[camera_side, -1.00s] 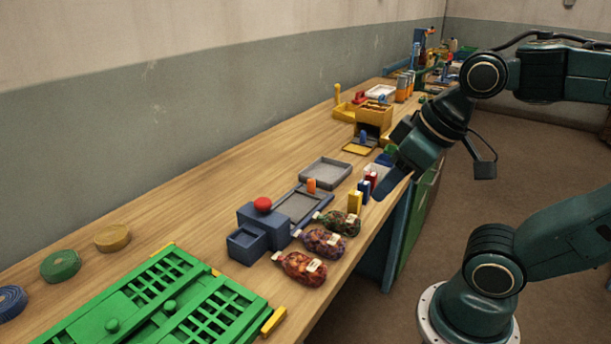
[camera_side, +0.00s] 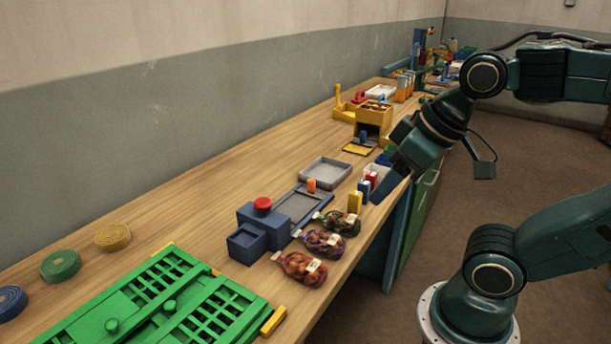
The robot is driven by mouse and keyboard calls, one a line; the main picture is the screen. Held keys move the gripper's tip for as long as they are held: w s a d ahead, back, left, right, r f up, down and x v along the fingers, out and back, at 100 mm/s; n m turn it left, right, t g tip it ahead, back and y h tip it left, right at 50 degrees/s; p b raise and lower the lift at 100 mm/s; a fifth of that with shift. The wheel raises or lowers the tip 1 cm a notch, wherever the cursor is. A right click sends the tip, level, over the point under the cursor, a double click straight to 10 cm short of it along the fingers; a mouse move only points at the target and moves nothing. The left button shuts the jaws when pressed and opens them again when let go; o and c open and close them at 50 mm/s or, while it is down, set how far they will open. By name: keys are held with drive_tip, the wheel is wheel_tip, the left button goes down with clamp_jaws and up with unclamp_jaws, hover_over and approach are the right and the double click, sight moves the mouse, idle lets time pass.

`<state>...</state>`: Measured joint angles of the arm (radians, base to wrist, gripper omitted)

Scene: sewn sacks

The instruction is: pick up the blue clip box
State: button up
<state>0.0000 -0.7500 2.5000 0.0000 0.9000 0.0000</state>
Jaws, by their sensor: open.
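The small blue clip box (camera_side: 364,188) stands upright near the front edge of the bench. It is between a yellow box (camera_side: 355,201) and a red box (camera_side: 371,179) in a short row. My gripper (camera_side: 383,190) is open, pointing down and left, just to the right of this row. In this view its jaws are close beside the blue box, but I cannot tell whether they touch it. The gap between the fingers is hard to see.
Several mesh sacks (camera_side: 325,243) lie at the front edge. A blue block with a red knob (camera_side: 262,228) and grey trays (camera_side: 325,172) stand behind them. A white bin (camera_side: 378,170) is close behind the row.

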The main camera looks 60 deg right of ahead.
drive_tip(key=shift+w, duration=0.1)
drive_tip(key=n+g, duration=0.6)
drive_tip(key=n, duration=1.2)
hover_over(364, 182)
wheel_tip(364, 182, down, 6)
drive_tip(key=shift+f, duration=4.5)
drive_tip(key=shift+f, duration=0.1)
drive_tip(key=shift+f, duration=2.5)
